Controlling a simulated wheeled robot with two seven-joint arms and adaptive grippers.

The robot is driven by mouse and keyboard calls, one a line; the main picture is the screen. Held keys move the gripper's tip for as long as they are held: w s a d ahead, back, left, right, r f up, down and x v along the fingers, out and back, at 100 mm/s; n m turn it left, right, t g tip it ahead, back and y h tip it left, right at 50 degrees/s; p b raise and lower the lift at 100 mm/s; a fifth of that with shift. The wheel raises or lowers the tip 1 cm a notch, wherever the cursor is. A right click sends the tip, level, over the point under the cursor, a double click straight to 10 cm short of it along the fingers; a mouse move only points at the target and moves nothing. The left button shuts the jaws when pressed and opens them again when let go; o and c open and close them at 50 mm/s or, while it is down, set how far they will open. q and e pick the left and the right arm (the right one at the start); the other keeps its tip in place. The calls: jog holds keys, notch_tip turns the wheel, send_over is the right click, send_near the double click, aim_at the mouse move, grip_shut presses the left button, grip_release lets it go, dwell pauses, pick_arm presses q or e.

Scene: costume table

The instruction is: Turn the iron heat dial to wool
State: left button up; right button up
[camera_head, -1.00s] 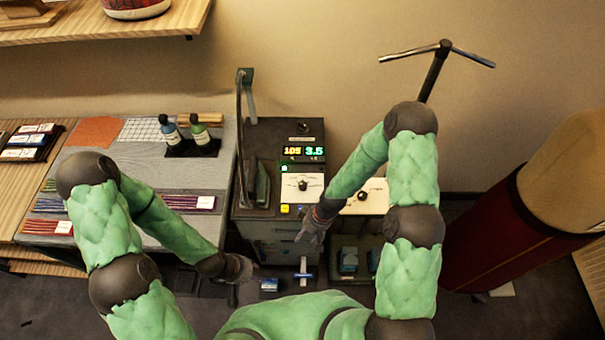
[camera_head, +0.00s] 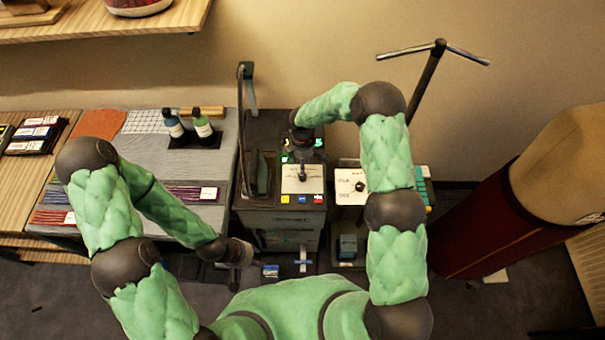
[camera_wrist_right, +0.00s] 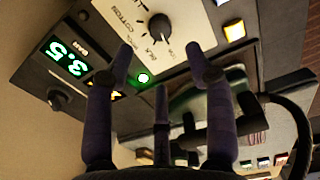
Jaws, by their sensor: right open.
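The heat dial (camera_wrist_right: 160,27) is a round black knob on a white plate (camera_wrist_right: 185,15) in the right wrist view. The word COTTON and other, less legible labels surround it. I cannot tell for sure which label its pointer faces. In the head view the plate (camera_head: 314,181) shows on the front of the dark iron station, with the knob partly hidden by my right gripper (camera_head: 302,160). In the right wrist view that gripper (camera_wrist_right: 160,58) is open and empty, its fingertips just short of the dial. My left gripper (camera_head: 246,254) hangs low at the left, its fingers unclear.
A green display (camera_wrist_right: 67,60) reads 3.5 BAR beside a lit green lamp (camera_wrist_right: 143,78). A yellow button (camera_wrist_right: 234,31) sits by the plate. The iron (camera_head: 262,177) stands left of the panel. A second dial (camera_head: 360,186) is to the right.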

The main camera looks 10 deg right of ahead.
aim_at(303, 177)
notch_tip(303, 177, down, 9)
jog(key=shift+f+p, duration=0.2)
jog(key=shift+p, duration=0.2)
grip_shut()
